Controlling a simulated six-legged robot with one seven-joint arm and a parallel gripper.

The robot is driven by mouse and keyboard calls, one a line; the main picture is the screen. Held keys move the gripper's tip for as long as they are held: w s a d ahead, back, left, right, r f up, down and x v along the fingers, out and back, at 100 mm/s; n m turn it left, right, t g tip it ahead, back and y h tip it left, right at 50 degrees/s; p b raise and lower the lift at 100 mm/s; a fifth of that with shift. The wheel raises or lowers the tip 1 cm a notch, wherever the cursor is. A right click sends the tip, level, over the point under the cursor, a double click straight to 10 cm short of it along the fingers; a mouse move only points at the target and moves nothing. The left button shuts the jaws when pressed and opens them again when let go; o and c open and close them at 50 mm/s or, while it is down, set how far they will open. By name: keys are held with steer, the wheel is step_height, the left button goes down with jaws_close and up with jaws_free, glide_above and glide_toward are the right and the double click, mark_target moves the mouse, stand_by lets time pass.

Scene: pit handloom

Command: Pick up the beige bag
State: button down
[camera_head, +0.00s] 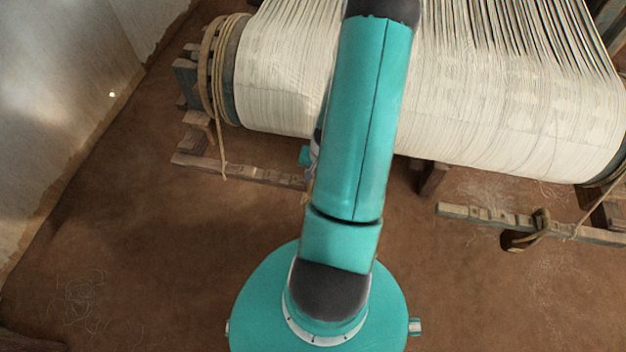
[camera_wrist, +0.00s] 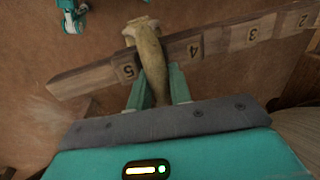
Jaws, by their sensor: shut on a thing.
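The beige bag (camera_wrist: 150,50) shows in the wrist view as a narrow, olive-beige shape with a wider, paler top end. My gripper (camera_wrist: 157,80) has its two teal fingers on either side of the bag and is shut on it. The bag overlaps the numbered wooden rail (camera_wrist: 95,77) between the labels 5 and 4. I cannot tell whether it touches the rail or is held above it. In the head view my arm hides most of the gripper and the bag.
In the head view a large roll of pale warp threads (camera_head: 480,120) spans the back, with rope (camera_head: 213,70) around its left end. Another wooden rail (camera_head: 490,215) with a rope knot (camera_head: 540,228) lies right. A wall (camera_head: 60,90) stands left. The brown floor (camera_head: 130,230) is mostly clear.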

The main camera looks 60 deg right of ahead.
steer(key=shift+r, duration=1.5)
steer(key=shift+s+r, duration=0.1)
steer(key=shift+s, duration=0.1)
steer(key=s+a, duration=0.2)
steer(key=s, duration=1.5)
steer(key=shift+s+a, duration=0.15)
steer(key=shift+s, duration=0.1)
steer(key=shift+s, duration=0.15)
